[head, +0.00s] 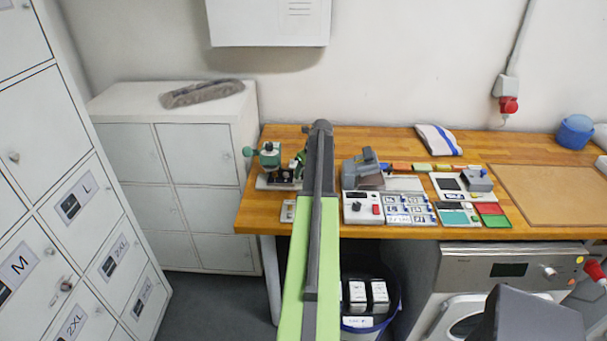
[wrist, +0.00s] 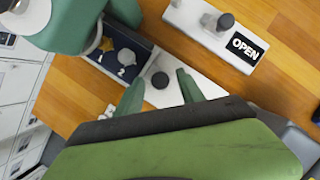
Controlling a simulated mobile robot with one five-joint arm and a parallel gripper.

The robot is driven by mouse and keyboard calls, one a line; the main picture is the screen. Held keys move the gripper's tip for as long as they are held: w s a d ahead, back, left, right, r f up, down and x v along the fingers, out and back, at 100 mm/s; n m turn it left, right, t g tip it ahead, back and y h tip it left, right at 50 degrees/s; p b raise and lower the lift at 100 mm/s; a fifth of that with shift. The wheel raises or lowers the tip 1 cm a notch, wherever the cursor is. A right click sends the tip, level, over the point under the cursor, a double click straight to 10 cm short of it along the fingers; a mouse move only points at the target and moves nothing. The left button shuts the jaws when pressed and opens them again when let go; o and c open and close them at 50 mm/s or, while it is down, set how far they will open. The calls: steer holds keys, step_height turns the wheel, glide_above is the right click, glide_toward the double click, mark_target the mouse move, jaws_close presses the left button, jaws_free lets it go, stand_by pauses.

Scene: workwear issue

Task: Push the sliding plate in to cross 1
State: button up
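The green press-like device (head: 268,158) stands on the bench left of my arm in the head view. Its green head (wrist: 80,18) fills the upper left of the wrist view. Beside it is a dark blue plate (wrist: 112,68) with a gold star, a silver shape and small numerals, in a dark frame. A white strip (wrist: 205,84) with a round dark knob (wrist: 160,80) adjoins the frame; I cannot tell whether it belongs to the sliding plate. My gripper (wrist: 159,76) is open, its green fingertips either side of the knob. Contact cannot be judged. No cross is clearly readable.
Right of my arm are a grey device (head: 362,168), a control box (head: 362,208) and several card trays (head: 409,208). A brown board (head: 550,190) lies at the right.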

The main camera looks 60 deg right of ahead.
jaws_close()
steer(key=shift+s, duration=0.15)
stand_by(1.1)
